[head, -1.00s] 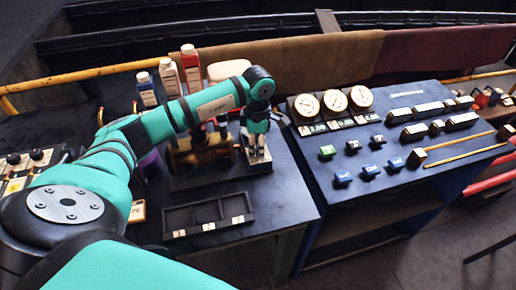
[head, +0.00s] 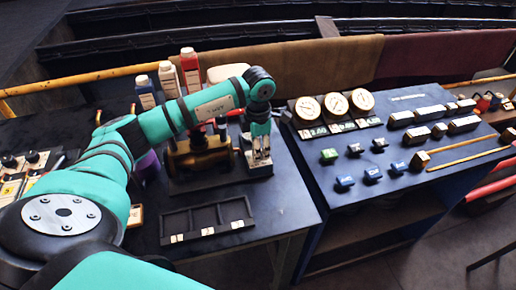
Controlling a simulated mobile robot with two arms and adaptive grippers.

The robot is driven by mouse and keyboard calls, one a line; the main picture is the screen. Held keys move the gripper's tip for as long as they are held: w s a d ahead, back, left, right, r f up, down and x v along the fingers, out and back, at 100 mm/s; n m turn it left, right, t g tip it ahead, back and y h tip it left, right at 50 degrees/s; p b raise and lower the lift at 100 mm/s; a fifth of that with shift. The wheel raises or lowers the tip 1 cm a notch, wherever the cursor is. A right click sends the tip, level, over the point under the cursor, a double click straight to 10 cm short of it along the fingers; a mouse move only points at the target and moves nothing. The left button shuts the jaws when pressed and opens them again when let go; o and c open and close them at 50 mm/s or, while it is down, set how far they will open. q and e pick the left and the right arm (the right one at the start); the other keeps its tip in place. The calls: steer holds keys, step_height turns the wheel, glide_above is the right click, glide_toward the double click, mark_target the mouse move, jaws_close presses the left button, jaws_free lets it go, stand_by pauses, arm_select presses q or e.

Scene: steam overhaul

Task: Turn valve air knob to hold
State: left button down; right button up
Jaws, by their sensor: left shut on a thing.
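A brass valve assembly (head: 203,160) stands on a dark base on the left bench, partly behind my left arm. My left gripper (head: 259,161) points down at the small pale-fronted block at the right end of that base. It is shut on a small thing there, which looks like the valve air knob. The fingers hide the knob, so its setting cannot be read. My right gripper is not in view.
An empty divided tray (head: 206,220) lies in front of the valve. Several bottles (head: 190,70) stand behind my arm.

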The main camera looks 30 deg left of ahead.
arm_select(q)
steer(key=shift+r, duration=0.1)
steer(key=c, duration=0.9)
jaws_free()
steer(key=shift+c, duration=0.2)
step_height(320, 180, up, 12)
